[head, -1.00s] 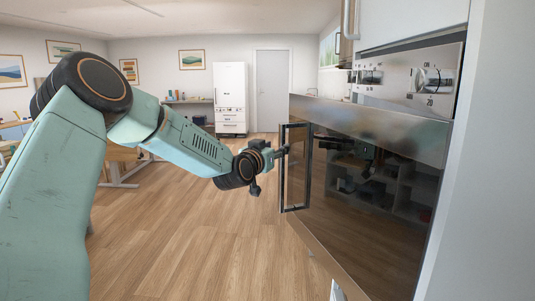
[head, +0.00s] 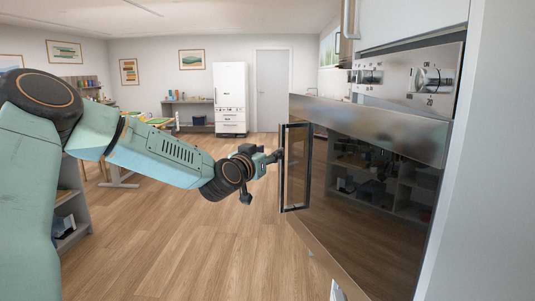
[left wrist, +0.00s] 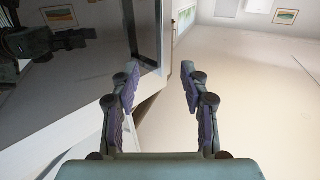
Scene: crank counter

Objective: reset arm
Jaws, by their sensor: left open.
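My left gripper (head: 277,156) is at the end of my left arm, which comes in from the left in the head view. It is just left of the long dark handle (head: 283,170) on the glass-fronted appliance door (head: 370,180). In the left wrist view the two fingers of the left gripper (left wrist: 161,85) are spread apart with nothing between them. The door's dark glass shows at the left there, with its edge near the left finger. My right gripper is not in view.
A control panel with a round knob (head: 430,79) sits above the door. A white wall panel (head: 480,160) bounds the right side. A shelf (head: 70,215) stands at the left. The wooden floor (head: 190,240) is clear. A white cabinet (head: 230,98) stands far back.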

